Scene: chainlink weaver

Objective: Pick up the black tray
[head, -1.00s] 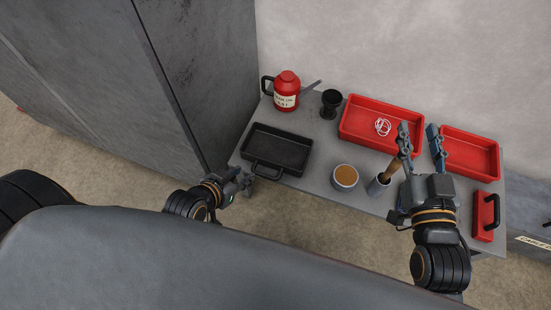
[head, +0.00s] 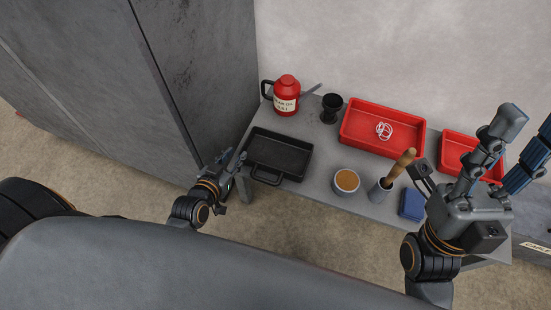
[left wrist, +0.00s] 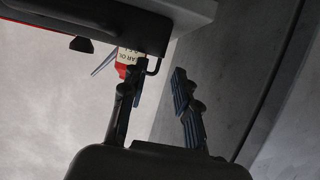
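The black tray (head: 280,140) lies on the left end of the grey table, its front handle (head: 266,177) towards me. My left gripper (head: 232,158) is open and empty just left of the tray, near the table's left edge. In the left wrist view, the dark tray (left wrist: 110,20) fills the top left.
A red oil can (head: 286,97) and a black cup (head: 330,107) stand behind the tray. A tan-filled pot (head: 345,181), a holder with a wooden handle (head: 403,163), a blue box (head: 412,204) and red trays (head: 382,128) lie to the right. A grey cabinet (head: 190,70) stands left.

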